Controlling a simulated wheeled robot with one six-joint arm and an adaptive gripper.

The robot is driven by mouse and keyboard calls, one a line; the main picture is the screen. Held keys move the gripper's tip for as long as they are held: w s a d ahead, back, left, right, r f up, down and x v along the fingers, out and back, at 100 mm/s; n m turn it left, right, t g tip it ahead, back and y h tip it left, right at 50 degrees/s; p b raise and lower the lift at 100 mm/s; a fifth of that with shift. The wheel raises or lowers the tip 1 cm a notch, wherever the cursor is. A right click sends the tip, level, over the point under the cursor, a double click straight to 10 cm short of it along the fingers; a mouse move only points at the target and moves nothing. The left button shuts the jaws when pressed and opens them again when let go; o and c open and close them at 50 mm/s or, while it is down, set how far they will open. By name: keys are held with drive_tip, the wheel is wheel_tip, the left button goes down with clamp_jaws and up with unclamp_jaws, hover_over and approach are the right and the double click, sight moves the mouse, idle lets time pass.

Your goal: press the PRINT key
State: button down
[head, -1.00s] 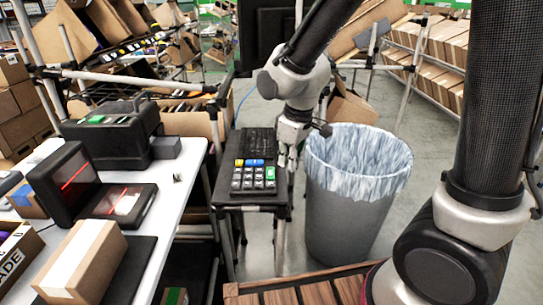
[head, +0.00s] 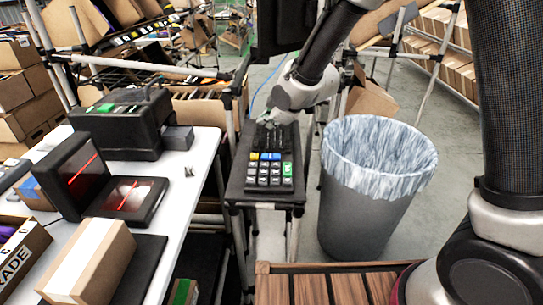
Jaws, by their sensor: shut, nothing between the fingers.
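A black keypad (head: 264,187) with white, yellow, blue and green keys lies on a small black stand. A green key (head: 287,169) sits at its right side. The key labels are too small to read, so I cannot tell which one is PRINT. My gripper (head: 268,126) is shut and empty. In the picture it shows just behind the coloured keys, over the dark keyboard part (head: 278,141). Its fingertips are small and partly lost against the dark surface. I cannot tell whether they touch it.
A bin with a pale liner (head: 368,215) stands right of the stand. At left, a white table (head: 185,200) carries a black printer-like device (head: 118,125), a scanner with red lines (head: 78,175) and a carton (head: 88,262). A wooden slatted surface (head: 310,287) is in front.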

sight(268, 157)
drive_tip(key=shift+f, duration=0.1)
drive_tip(key=shift+f, duration=4.3)
drive_tip(key=shift+f, duration=0.1)
drive_tip(key=shift+f, duration=0.35)
